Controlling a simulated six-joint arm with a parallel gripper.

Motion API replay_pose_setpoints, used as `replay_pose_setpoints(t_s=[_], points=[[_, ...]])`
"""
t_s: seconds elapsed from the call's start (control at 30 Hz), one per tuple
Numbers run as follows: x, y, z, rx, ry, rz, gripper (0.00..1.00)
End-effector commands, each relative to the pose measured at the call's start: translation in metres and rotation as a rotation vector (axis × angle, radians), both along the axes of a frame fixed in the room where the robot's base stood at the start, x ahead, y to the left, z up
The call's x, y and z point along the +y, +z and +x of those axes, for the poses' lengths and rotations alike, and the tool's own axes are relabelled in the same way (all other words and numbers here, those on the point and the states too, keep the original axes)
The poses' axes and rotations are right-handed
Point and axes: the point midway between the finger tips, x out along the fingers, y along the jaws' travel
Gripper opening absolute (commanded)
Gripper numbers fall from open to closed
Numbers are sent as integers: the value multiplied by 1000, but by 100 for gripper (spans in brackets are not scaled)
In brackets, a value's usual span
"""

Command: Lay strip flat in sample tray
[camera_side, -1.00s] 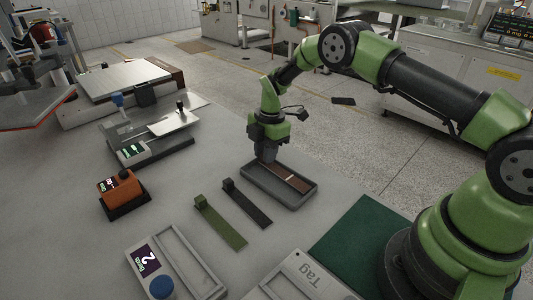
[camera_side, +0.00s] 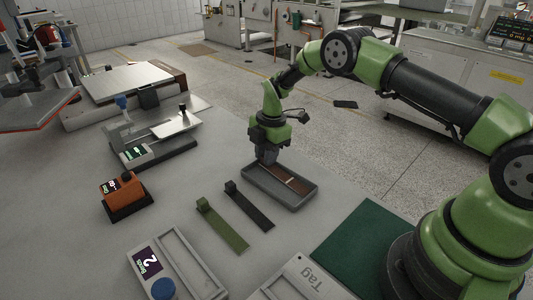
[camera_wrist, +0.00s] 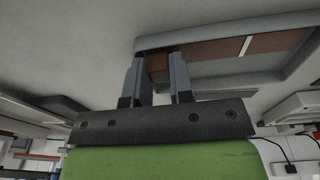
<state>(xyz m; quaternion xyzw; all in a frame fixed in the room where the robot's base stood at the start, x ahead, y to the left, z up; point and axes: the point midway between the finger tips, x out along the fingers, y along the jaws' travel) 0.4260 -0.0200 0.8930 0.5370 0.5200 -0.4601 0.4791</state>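The brown strip (camera_side: 297,185) with a pale crossline lies in the dark grey sample tray (camera_side: 303,201), and appears flat along the tray floor. In the wrist view the strip (camera_wrist: 215,52) runs to the right from my gripper. My gripper (camera_side: 267,161) is low at the tray's far-left end, over the strip's end. In the wrist view the two fingers of my gripper (camera_wrist: 159,65) stand apart, with the brown strip end showing between them. The fingertips and part of the strip's end are hidden.
Green (camera_side: 222,224) and black (camera_side: 249,206) strip-shaped tools lie left of the tray. An orange device (camera_side: 123,192) and a numbered device (camera_side: 150,262) stand farther left. A Tag plate (camera_side: 305,283) and green mat (camera_side: 358,240) lie in front.

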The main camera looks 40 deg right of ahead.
Motion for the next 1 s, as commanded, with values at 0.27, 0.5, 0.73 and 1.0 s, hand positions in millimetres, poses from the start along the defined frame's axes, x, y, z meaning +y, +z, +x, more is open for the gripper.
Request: replay_pose_setpoints(t_s=[0.27,0.5,0.73,1.0], points=[[-5,42,-9,35,1,2,46],[-11,93,-9,33,-1,2,46],[-14,114,-9,35,-1,3,46],[-11,139,-13,13,-81,5,46]])
